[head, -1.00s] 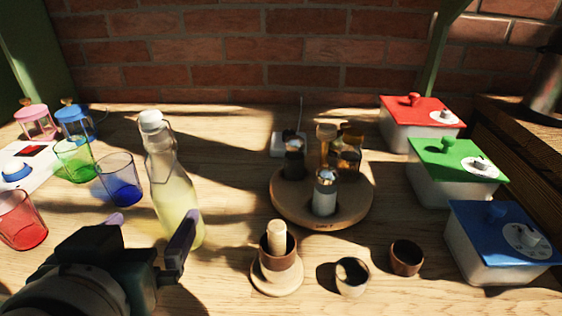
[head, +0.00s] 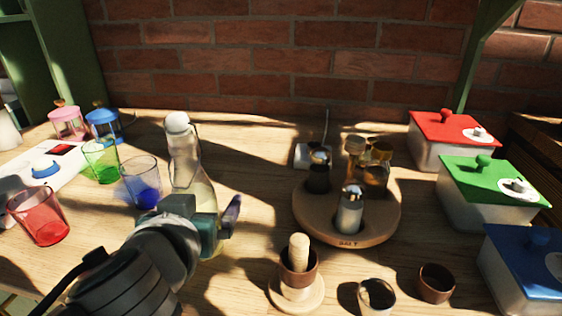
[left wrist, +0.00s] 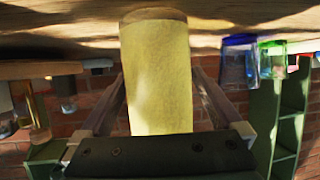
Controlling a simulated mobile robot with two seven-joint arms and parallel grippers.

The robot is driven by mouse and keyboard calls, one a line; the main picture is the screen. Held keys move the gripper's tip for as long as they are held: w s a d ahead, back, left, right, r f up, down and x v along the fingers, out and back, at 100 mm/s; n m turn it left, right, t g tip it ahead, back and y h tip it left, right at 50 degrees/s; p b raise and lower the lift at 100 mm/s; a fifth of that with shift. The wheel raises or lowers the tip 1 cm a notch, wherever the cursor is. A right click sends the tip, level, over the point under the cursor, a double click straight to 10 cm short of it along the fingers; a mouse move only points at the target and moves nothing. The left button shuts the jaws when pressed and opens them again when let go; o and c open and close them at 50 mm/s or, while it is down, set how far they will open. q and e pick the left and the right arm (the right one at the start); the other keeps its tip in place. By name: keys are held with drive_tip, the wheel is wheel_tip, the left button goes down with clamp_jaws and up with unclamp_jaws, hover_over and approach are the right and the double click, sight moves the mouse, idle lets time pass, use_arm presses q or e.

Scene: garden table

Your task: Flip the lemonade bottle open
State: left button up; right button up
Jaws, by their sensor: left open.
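The lemonade bottle (head: 186,160) stands upright on the wooden table, left of centre in the head view. It is clear glass with pale yellow lemonade, and its white stopper (head: 177,122) sits on the mouth. My left gripper (head: 208,208) is low in front of the bottle and hides part of its lower body. In the left wrist view, which looks upside down, the yellow bottle body (left wrist: 158,55) lies between the two spread fingers of the left gripper (left wrist: 159,85). Contact cannot be told. My right gripper is not in view.
Left of the bottle stand blue (head: 142,185), green (head: 102,162) and red (head: 40,215) glasses. A round wooden stand (head: 310,225) with shakers is to the right. A mortar-like cup (head: 297,275) is in front. Lidded boxes (head: 485,205) line the right side.

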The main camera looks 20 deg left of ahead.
use_arm(q)
drive_tip(key=shift+c, duration=0.2)
clamp_jaws()
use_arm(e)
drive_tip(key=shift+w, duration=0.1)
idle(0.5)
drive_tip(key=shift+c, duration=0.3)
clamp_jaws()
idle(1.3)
